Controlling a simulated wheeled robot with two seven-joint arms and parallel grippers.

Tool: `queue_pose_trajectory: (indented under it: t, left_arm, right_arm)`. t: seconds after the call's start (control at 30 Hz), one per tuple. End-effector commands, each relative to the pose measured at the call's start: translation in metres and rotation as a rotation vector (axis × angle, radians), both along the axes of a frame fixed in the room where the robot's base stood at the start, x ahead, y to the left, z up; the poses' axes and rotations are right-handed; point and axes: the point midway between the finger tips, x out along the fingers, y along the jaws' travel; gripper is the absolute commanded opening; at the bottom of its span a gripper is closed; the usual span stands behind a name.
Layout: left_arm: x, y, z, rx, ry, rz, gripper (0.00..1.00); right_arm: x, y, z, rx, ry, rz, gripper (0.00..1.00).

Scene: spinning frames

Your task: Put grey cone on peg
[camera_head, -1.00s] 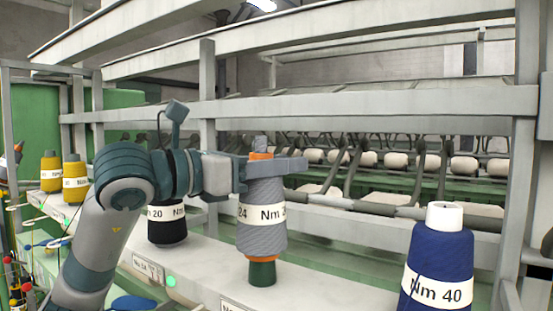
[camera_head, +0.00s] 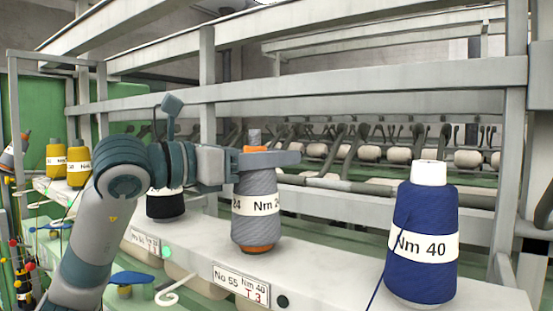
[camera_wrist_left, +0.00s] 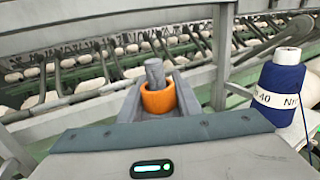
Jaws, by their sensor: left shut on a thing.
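The grey cone (camera_head: 258,188), with a white "Nm 24" band, stands upright at the shelf (camera_head: 330,280). Its orange base is down at the shelf surface, and the green peg holder under it no longer shows. A grey peg tip (camera_head: 254,136) sticks up through its orange top, also seen in the left wrist view as a grey peg tip (camera_wrist_left: 155,72) inside an orange ring (camera_wrist_left: 158,98). My left gripper (camera_head: 268,158) is shut on the cone's top from the left. My right gripper is not in view.
A blue "Nm 40" cone (camera_head: 424,235) stands to the right on the same shelf. A black cone (camera_head: 165,204) stands left behind my left arm, and yellow cones (camera_head: 79,165) stand farther left. Grey frame bars (camera_head: 350,103) run behind. Bare shelf lies between the grey and blue cones.

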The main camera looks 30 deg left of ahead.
Motion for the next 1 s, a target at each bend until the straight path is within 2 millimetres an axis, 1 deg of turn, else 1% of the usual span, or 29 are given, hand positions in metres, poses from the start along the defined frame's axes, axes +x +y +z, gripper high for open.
queue_pose_trajectory:
  t: [0.1,0.5,0.53,0.57,0.6,0.63,1.0]
  left_arm:
    - [0.0001,0.0015,-0.0022,-0.001,-0.002,0.0,0.0]
    - [0.0002,0.0019,-0.0025,-0.001,-0.002,-0.001,0.0]
    - [0.0002,0.0019,-0.0025,-0.001,-0.002,-0.001,0.33]
    - [0.0003,0.0018,-0.0026,-0.001,-0.002,-0.001,0.41]
    - [0.0003,0.0018,-0.0026,-0.001,-0.002,-0.001,0.5]
    - [0.0003,0.0018,-0.0027,-0.001,-0.002,-0.001,0.53]
    - [-0.0011,0.0025,-0.0045,0.001,0.001,-0.002,0.53]
  right_arm:
    - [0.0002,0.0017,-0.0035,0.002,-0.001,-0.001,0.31]
    - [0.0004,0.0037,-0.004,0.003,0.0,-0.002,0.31]
    - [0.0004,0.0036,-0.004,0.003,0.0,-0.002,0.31]
    - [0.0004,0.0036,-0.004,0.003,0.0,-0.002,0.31]
    - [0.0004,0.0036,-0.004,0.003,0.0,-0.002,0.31]
    - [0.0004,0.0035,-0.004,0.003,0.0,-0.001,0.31]
    - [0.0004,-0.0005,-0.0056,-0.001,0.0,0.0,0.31]
